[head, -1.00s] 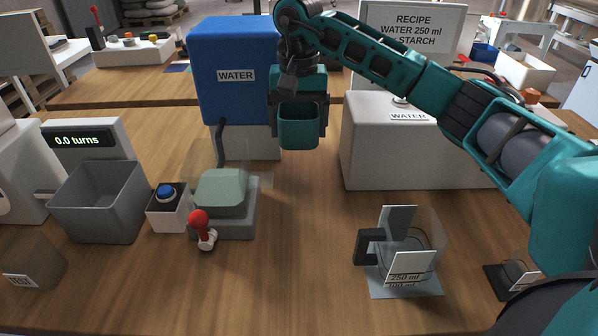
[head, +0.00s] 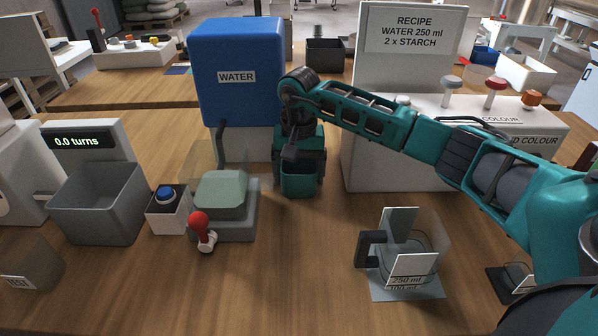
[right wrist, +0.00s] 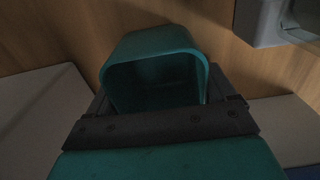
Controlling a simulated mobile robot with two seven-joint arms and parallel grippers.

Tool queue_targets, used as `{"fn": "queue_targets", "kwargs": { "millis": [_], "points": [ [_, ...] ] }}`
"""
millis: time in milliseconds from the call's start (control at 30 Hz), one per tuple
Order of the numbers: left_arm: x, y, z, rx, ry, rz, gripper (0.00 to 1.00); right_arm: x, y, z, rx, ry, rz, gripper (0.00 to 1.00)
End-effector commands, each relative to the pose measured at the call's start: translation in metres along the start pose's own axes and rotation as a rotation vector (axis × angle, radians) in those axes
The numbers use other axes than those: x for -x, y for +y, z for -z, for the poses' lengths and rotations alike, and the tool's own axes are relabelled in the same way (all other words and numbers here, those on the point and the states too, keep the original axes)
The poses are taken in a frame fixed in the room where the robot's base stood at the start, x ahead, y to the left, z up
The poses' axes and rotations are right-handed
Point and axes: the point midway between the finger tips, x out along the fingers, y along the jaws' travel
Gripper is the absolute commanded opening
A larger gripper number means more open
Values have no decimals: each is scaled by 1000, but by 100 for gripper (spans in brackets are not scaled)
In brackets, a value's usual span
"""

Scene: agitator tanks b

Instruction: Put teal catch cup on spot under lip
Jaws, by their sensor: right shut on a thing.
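My left gripper is not in view.
A blue water tank (head: 236,100) stands behind left. A green-lidded grey device (head: 222,200) and a red-knobbed lever (head: 200,228) are left of the cup. A white dispenser box (head: 395,165) stands right, with a clear measuring jug (head: 415,245) in front. Wood between is free.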

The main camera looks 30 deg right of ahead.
Motion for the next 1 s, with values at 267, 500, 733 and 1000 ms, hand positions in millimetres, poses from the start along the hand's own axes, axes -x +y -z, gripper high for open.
{"fn": "queue_targets", "kwargs": {
  "millis": [267, 500, 733, 1000],
  "points": [
    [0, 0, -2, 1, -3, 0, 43, -3, 0, 0, -1, 0, 0, 94],
    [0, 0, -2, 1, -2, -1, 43, -3, 0, 0, -1, 0, 0, 100],
    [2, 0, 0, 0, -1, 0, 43, 15, 0, 1, -1, 3, 3, 100],
    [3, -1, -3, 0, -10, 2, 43, 74, 0, 1, -1, 5, 3, 100]
  ]
}}
